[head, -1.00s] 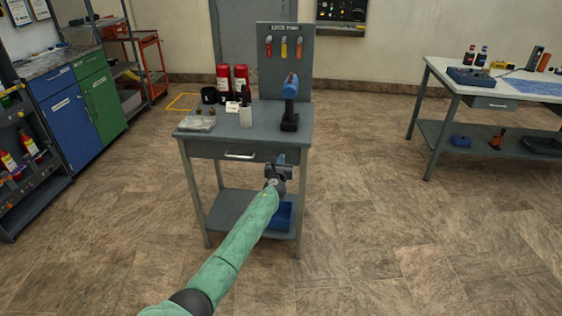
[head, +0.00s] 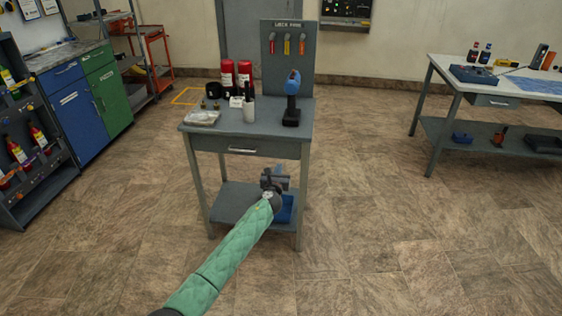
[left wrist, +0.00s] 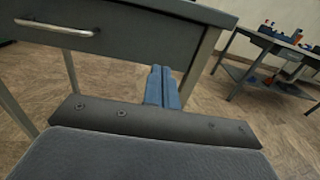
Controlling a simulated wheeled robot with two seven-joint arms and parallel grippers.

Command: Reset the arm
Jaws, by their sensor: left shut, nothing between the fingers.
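My left arm, in a green quilted sleeve, reaches in from the bottom of the head view. Its gripper (head: 275,178) is in front of the grey workbench (head: 245,147), below the drawer front. In the left wrist view the two blue fingers (left wrist: 162,87) are together with nothing between them. My right gripper is not in any view.
A blue and black drill (head: 292,98), red cylinders (head: 228,74) and small items stand on the bench. A blue bin (head: 286,209) is on its lower shelf. A white-topped table (head: 510,84) stands at right, cabinets (head: 70,102) at left. Floor between is open.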

